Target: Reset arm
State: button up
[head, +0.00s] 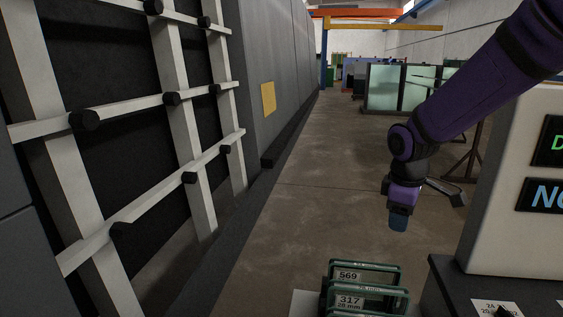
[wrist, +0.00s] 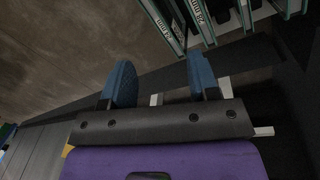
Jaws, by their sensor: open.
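My gripper (head: 398,219) hangs from my purple arm in the right half of the head view, pointing down over the floor. In the wrist view my gripper (wrist: 162,82) shows two blue fingertips spread apart with nothing between them. It is open and empty. Green-framed panels labelled 569 (head: 362,270) and 317 (head: 372,298) stand at the bottom of the head view, below and apart from the gripper. Parts of labelled panels (wrist: 168,28) also show at the top of the wrist view.
A grey machine with a white lattice rack (head: 185,125) and black rollers fills the left. At right stands a pale cabinet (head: 505,200) with displays. Glass panels (head: 385,88) stand farther back. The concrete floor (head: 310,190) between is clear.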

jog(key=s+d+r+m+t, duration=0.1)
jog(key=s+r+m, duration=0.2)
jog(key=s, duration=0.5)
jog(key=s+d+r+m+t, duration=0.1)
jog(key=s+r+m, duration=0.3)
jog(key=s, duration=0.4)
jog(key=s+d+r+m+t+y, duration=0.1)
jog(key=s+r+m, duration=0.3)
jog(key=s, duration=0.4)
jog(key=shift+d+r+t, duration=0.4)
jog(key=shift+r, duration=0.5)
